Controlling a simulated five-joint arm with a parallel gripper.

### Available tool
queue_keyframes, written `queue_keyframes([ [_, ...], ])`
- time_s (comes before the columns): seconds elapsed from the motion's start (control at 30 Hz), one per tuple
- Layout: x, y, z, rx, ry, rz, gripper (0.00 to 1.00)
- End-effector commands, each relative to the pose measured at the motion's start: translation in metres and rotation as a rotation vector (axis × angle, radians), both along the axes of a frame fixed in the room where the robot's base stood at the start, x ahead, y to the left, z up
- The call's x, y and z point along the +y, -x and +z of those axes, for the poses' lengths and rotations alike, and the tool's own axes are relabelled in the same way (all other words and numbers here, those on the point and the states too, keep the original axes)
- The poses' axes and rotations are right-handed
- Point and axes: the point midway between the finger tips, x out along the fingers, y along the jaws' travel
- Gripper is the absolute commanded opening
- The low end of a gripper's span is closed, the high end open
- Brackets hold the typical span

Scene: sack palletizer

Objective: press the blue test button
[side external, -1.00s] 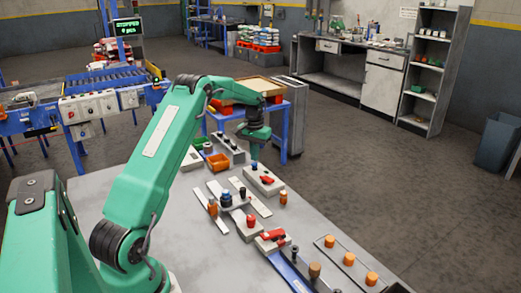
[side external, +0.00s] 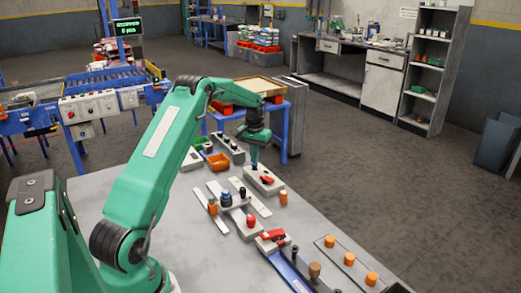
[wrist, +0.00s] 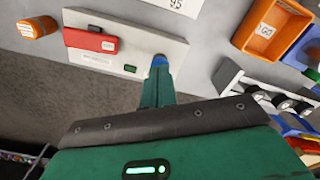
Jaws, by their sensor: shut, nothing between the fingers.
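The blue test button (wrist: 160,59) sits at the end of a pale control box (wrist: 125,50), which also carries a red rocker and a small green part. In the wrist view my gripper (wrist: 158,72) has its shut, empty fingertips right at the button and hides part of it. In the side view the gripper (side external: 254,158) points straight down onto the far end of the box (side external: 268,183), and the button is mostly hidden under the tips. The tips look in contact with it, but I cannot tell how far it is pressed.
An orange cylinder (side external: 283,198) stands beside the box. Other boxes with a red button (side external: 250,221) and knobs lie nearer on the grey table (side external: 150,190). An orange bin (side external: 218,162) is left of the gripper. The table edge is close on the right.

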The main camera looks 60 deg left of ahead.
Motion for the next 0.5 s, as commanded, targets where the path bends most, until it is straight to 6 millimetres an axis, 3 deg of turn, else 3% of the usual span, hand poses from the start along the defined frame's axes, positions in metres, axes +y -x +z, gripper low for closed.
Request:
queue_keyframes([
  [0.5, 0.0, 0.0, -0.02, 0.0, 0.0, 0.0, 0.0],
])
